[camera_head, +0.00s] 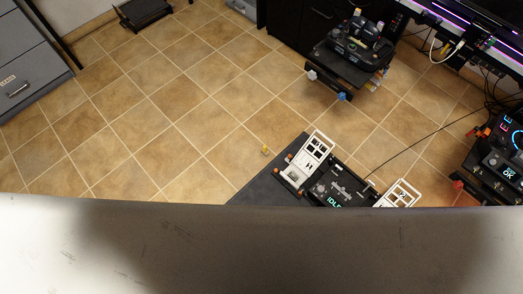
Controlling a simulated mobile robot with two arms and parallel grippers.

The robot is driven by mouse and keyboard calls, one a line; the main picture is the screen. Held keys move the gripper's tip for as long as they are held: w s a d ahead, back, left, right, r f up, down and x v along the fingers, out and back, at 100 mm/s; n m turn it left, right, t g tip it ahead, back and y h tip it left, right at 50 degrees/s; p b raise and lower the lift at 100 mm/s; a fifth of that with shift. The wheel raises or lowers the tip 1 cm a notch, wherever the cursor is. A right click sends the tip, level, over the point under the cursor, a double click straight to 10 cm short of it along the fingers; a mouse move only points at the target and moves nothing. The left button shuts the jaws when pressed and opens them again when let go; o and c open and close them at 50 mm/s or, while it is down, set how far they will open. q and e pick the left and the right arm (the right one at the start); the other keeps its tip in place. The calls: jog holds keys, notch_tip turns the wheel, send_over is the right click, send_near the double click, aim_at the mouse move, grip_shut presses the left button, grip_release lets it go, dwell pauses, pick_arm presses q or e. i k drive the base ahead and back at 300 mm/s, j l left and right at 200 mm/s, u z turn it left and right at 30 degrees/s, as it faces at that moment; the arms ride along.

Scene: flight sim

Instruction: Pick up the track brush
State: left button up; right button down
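I cannot make out a track brush for certain in the head view. A small yellow object (265,150) shows near the left corner of a dark mat or platform (262,190); it is too small to identify. Neither of my grippers is in view. A wide pale surface fills the bottom of the picture and hides what lies behind it.
A black device with a screen (340,186) and white side panels sits on the dark platform. A black stand with gear (350,62) is at the upper right, and a control panel (498,160) at the right edge. Grey drawers (28,65) stand at left. The tiled floor (150,110) between is clear.

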aim_at(264, 151)
jog(key=z, duration=1.4)
jog(key=k+j, duration=0.25)
jog(key=k, duration=0.25)
jog(key=k+j+z, duration=0.1)
jog(key=k+j, duration=0.15)
jog(key=k, duration=0.2)
jog(key=k+j+z, duration=0.1)
jog(key=k, duration=0.4)
jog(key=j, duration=0.1)
